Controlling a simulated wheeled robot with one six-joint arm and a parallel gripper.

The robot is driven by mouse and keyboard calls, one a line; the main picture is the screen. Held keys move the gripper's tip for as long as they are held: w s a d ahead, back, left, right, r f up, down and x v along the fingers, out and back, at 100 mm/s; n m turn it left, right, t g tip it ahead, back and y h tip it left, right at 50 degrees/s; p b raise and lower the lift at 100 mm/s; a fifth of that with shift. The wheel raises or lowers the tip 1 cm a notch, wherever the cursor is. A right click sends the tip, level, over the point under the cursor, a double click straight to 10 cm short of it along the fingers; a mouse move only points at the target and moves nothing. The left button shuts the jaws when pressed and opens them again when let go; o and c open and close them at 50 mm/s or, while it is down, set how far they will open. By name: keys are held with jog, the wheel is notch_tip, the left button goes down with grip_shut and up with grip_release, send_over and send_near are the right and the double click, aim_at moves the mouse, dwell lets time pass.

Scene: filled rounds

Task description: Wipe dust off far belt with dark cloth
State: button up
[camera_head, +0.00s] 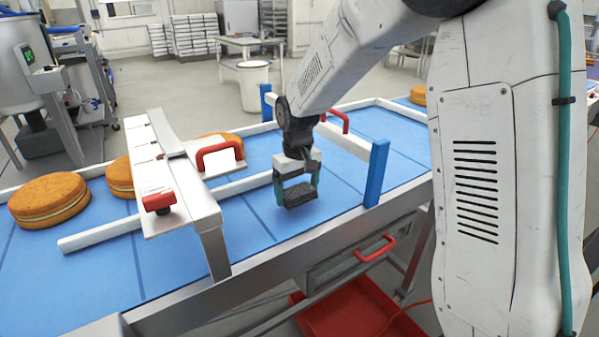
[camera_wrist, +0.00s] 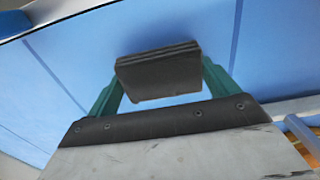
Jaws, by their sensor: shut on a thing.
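My gripper (camera_head: 297,188) is shut on a dark cloth (camera_head: 299,195), a folded dark grey pad held between green fingers. The cloth also shows in the wrist view (camera_wrist: 158,74), between the fingertips. The gripper is over the blue belt (camera_head: 255,225), in the lane between the metal bridge and the blue post. I cannot tell whether the cloth touches the belt. No dust is clear to see on the parts of the belt in view.
A metal bridge (camera_head: 170,180) with a red knob (camera_head: 159,201) and red handle (camera_head: 220,156) spans the belt at left. A blue post (camera_head: 376,172) stands right of my gripper. Round cakes (camera_head: 48,200) sit on the belt at left. A white rail (camera_head: 165,213) runs along it. A red bin (camera_head: 360,310) is below.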

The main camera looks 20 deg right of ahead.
jog(key=shift+d+r, duration=0.3)
jog(key=shift+r, duration=2.45)
